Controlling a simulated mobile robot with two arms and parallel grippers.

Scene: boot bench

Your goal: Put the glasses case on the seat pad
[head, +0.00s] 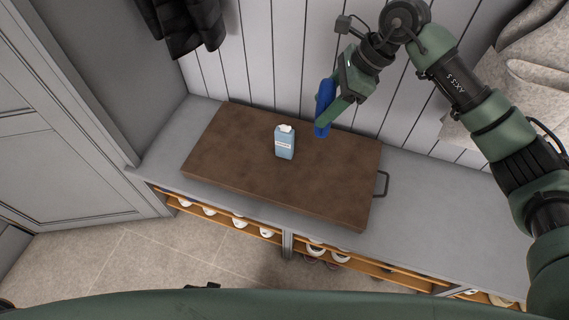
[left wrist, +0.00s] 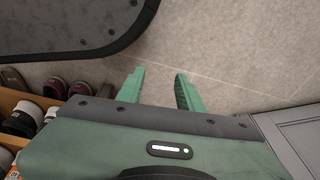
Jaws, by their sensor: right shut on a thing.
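A blue glasses case (head: 323,107) is held in my right gripper (head: 331,110), which is shut on it. The case is above the far right part of the brown seat pad (head: 235,160) on the bench; how high it is above the pad is hard to tell. My left gripper (left wrist: 160,92) shows only in the left wrist view. Its fingers are apart with nothing between them, over the tiled floor.
A light blue carton (head: 285,144) with a white top stands on the middle of the pad. A grey handle (head: 382,184) sits at the pad's right edge. Shoes (head: 240,220) fill the shelves below the bench (head: 430,195). A dark coat (head: 183,25) hangs at the upper left.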

